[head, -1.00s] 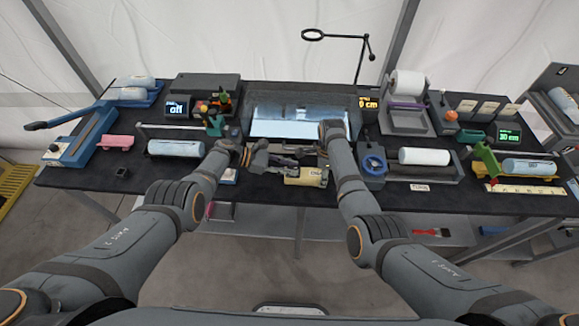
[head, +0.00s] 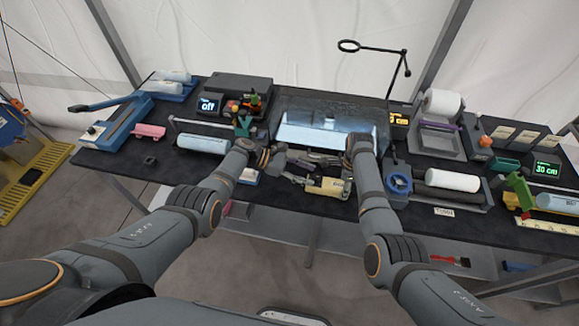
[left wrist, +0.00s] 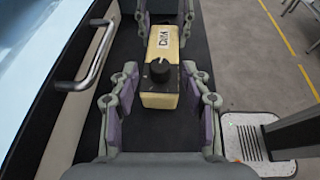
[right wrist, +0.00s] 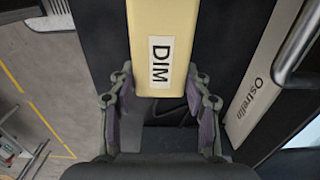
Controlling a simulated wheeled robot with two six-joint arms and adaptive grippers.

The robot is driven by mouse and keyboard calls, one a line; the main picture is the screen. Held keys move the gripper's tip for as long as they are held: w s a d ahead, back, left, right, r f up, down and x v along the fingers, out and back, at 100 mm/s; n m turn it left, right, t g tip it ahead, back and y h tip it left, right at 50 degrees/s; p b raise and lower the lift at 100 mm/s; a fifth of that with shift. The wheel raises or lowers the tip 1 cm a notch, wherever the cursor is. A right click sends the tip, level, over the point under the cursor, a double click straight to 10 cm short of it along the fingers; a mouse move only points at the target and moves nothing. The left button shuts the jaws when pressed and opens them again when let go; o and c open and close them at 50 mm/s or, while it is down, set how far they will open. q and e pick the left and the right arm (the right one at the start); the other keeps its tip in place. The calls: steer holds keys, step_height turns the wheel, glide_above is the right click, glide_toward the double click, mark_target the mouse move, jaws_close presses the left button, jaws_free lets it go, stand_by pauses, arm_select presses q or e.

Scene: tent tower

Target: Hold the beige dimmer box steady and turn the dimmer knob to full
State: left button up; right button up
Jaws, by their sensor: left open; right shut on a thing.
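The beige dimmer box (head: 327,187) lies near the table's front edge, below the lit panel. In the left wrist view the box (left wrist: 160,94) shows its DIM label and a black round knob (left wrist: 159,70) on top; its setting is too small to read. My left gripper (left wrist: 168,98) is open, its fingers on either side of the knob end, apart from the knob. My right gripper (right wrist: 161,103) is shut on the box; its fingers also show at the far end in the left wrist view. In the head view my left gripper (head: 295,164) points right toward the box.
A lit light panel (head: 325,137) with a metal handle (left wrist: 97,60) stands close behind the box. A blue round-handled device (head: 398,183) and a white roll (head: 452,181) lie to the right, another roll (head: 203,144) to the left. A screen (head: 209,105) reads "off". Open floor lies in front.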

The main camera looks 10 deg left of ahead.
arm_select(q)
steer(key=v, duration=1)
steer(key=shift+d, duration=0.1)
steer(key=y, duration=0.9)
glide_toward(316, 178)
steer(key=x, duration=0.8)
steer(key=shift+w+f, duration=0.2)
steer(key=shift+w, duration=0.2)
steer(key=shift+c, duration=0.4)
